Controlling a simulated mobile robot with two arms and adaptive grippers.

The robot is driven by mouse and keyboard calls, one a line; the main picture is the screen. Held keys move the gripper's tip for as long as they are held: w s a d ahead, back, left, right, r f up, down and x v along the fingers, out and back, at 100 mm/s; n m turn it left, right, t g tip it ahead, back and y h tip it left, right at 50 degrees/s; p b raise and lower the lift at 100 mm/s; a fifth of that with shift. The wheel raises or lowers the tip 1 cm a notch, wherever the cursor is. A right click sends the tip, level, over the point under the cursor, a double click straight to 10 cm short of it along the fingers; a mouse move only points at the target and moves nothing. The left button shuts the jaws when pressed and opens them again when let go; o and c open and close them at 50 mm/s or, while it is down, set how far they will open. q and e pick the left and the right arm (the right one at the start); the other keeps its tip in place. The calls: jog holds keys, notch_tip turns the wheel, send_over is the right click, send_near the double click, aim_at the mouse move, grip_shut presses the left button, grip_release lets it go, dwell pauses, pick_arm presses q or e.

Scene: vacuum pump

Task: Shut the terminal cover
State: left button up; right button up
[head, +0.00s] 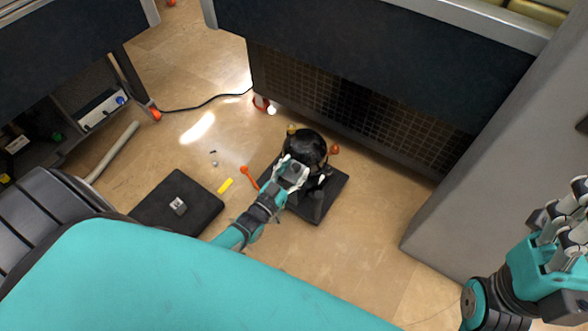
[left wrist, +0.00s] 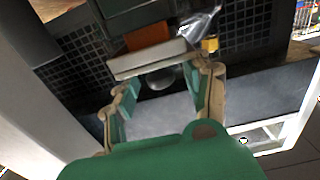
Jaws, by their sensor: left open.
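The vacuum pump (head: 305,146), a black rounded body with red and yellow end pieces, stands on a black base plate (head: 332,185) on the floor. My left gripper (head: 291,174) is at the pump's near side and hides part of it. In the left wrist view its two fingers (left wrist: 164,84) are spread apart. A light grey flat piece (left wrist: 148,60) lies just beyond the fingertips; I cannot tell whether it is the terminal cover or whether the fingers touch it. The cover's angle cannot be made out. My right gripper (head: 568,222) is at the right edge, away from the pump.
A black mat (head: 165,215) with a small grey part (head: 178,206) lies left of the pump. An orange tool (head: 247,173) and a yellow piece (head: 226,185) lie between them. A dark bench (head: 360,70) stands behind, a grey cabinet (head: 480,180) to the right.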

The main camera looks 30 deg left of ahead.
pick_arm(q)
jog(key=s+a, duration=0.1)
jog(key=s, duration=1.1)
